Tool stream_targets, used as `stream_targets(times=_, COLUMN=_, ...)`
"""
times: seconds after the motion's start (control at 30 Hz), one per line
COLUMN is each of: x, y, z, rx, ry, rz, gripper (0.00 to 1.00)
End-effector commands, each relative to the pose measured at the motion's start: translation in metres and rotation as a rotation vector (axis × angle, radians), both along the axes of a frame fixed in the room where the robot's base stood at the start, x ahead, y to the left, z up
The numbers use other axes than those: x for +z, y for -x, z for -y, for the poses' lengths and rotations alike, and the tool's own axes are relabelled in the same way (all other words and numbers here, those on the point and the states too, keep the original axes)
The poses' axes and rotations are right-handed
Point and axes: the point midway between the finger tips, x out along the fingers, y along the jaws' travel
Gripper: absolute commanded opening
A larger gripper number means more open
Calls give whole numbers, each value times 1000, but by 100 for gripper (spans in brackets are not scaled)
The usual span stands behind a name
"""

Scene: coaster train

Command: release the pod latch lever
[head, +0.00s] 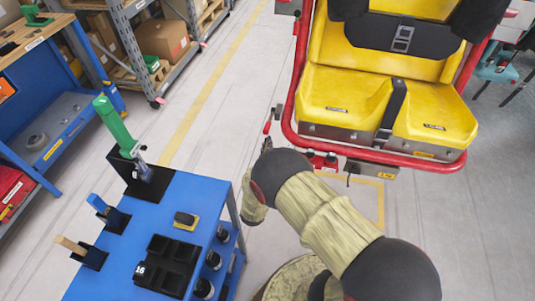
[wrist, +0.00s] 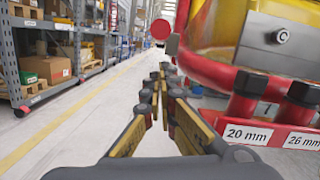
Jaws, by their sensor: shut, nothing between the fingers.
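The yellow two-seat pod (head: 345,98) with its red tube frame stands at the upper right of the head view. A small lever with a red grip (head: 267,127), which looks like the latch lever, sticks out at the pod's lower left. In the wrist view a round red knob (wrist: 161,29) shows just beyond my fingertips; it may be that lever's end. My gripper (wrist: 165,70) is shut and empty, pointing towards the knob with a visible gap. In the head view my gripper (head: 265,146) is partly hidden by my arm, just below the red grip.
Red posts labelled 20 mm (wrist: 243,108) and 26 mm (wrist: 293,112) stand close right of my gripper, under the pod. A blue tool cart (head: 190,190) with a green-handled tool (head: 112,122) is at the left. Shelving (head: 150,75) stands behind. The floor left of the pod is clear.

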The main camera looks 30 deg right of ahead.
Motion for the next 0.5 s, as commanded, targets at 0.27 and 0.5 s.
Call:
stream_targets(times=0.27, x=15, y=-3, z=-1, rx=0, ry=-1, rz=-1, gripper=0)
stream_targets(times=0.5, x=17, y=-3, z=-2, rx=0, ry=-1, rz=-1, gripper=0)
